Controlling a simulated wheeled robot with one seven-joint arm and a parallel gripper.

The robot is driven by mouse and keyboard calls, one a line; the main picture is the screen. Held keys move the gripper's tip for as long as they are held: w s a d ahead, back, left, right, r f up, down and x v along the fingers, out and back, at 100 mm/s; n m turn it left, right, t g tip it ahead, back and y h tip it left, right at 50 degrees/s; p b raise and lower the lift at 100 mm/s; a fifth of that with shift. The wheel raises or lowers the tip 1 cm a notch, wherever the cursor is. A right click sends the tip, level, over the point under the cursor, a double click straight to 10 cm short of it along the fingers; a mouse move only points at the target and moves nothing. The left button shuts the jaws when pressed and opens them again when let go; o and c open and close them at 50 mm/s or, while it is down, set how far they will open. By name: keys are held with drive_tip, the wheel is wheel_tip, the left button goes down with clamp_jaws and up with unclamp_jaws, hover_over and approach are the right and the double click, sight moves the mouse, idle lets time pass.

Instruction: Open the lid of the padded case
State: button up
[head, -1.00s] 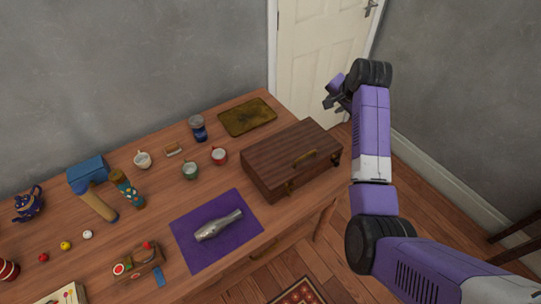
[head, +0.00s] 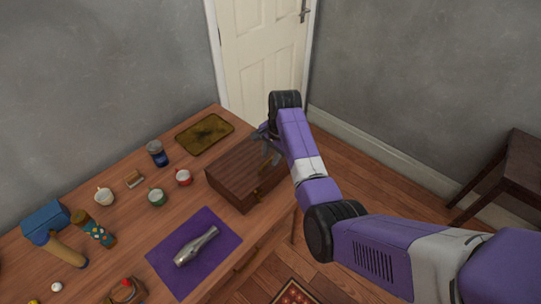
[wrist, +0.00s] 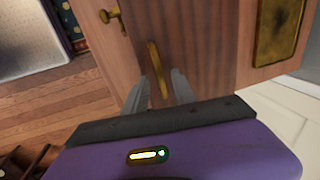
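The padded case (head: 232,172) is a closed brown wooden box at the right end of the table. In the wrist view, its striped wood surface (wrist: 205,45) fills the upper middle, with a brass handle (wrist: 153,65) and a brass latch (wrist: 108,15) on it. My gripper (head: 268,140) is at the right side of the case in the head view, partly hidden by my arm. In the wrist view, my gripper (wrist: 160,77) has its two grey fingers apart, with the handle's lower end between the tips. Whether they touch it is unclear.
A dark gold tray (head: 205,134), a blue jar (head: 157,153) and several cups stand behind. A dark wooden stool (head: 515,180) stands at the far right.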

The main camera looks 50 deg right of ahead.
drive_tip(key=shift+f, duration=0.35)
clamp_jaws()
idle(1.2)
